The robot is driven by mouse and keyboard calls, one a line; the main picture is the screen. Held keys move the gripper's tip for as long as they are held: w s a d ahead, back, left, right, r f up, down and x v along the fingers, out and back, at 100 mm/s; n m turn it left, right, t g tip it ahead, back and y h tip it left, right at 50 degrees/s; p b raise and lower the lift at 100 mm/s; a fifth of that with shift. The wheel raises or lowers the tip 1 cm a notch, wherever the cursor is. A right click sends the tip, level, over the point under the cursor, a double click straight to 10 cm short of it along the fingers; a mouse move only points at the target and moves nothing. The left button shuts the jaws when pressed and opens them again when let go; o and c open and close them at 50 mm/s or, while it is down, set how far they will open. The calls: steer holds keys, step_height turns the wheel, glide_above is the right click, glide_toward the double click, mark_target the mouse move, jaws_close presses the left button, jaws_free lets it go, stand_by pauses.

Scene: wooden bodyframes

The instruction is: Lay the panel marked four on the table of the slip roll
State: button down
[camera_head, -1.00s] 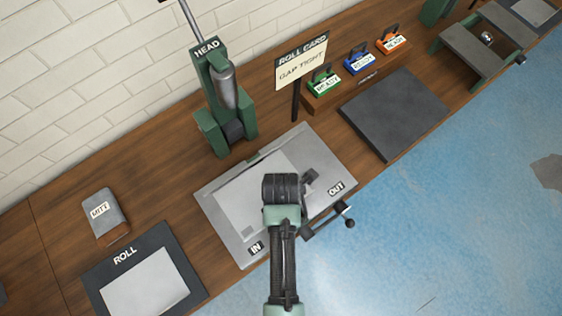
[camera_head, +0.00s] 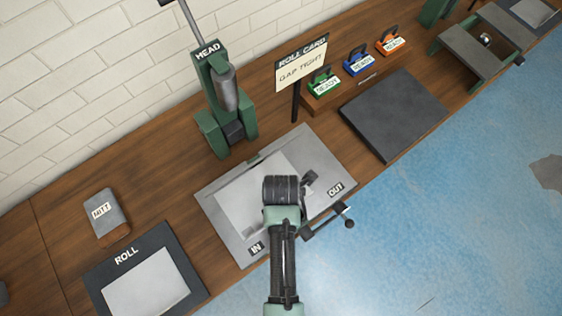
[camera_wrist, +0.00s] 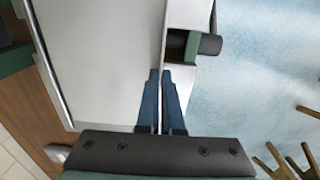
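A plain light-grey panel (camera_head: 238,205) lies flat, or almost flat, over the grey slip roll table (camera_head: 325,160) marked IN and OUT. No number shows on it. My gripper (camera_wrist: 160,72) is over the panel's right part, and my arm hides its tips in the head view. In the wrist view a large pale sheet (camera_wrist: 100,60) fills the area left of the fingers, its right edge running toward the tips. The two blue fingers are close together with a narrow gap. I cannot tell whether the sheet's edge is pinched between them.
A dark board marked ROLL (camera_head: 190,275) bears another light sheet (camera_head: 150,285). The MITT block (camera_head: 106,217), the green HEAD machine (camera_head: 226,115), the roll card (camera_head: 301,68) and a dark plate (camera_head: 395,115) stand around. A crank (camera_head: 335,222) juts out at the front edge.

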steer(key=shift+f, duration=0.1)
stand_by(0.7)
steer(key=c, duration=1)
jaws_free()
steer(key=shift+o, duration=0.2)
steer(key=o, duration=0.5)
steer(key=shift+r+p, duration=3.55)
steer(key=shift+p, duration=0.35)
